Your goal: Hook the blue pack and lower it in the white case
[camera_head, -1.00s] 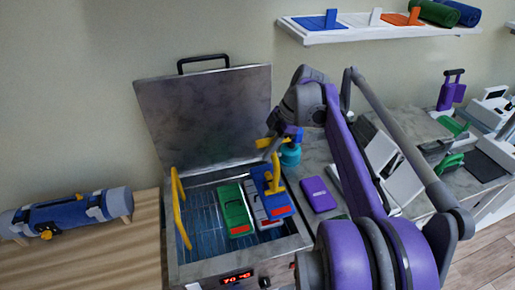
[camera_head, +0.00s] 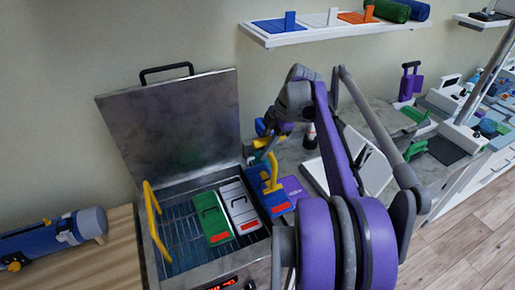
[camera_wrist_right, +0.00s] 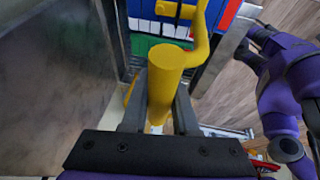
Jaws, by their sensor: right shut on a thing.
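My right gripper (camera_head: 272,150) is shut on a yellow hook tool (camera_wrist_right: 163,88), whose thick grip stands between the fingers in the wrist view. The hook's lower end is at the yellow loop on the blue pack (camera_head: 279,202); exact engagement is hard to see. The blue pack has a red end patch and hangs at the tank's right side, partly over a purple pack (camera_head: 293,186). A white, slanted case (camera_head: 314,177) stands on the counter to the right, partly hidden by my right arm. My left gripper is out of view.
The open steel tank (camera_head: 205,267) holds a green pack (camera_head: 208,218) and a white pack (camera_head: 238,205). A yellow handle (camera_head: 153,215) stands at its left; its lid (camera_head: 172,125) is raised behind. A shelf (camera_head: 330,33) hangs above.

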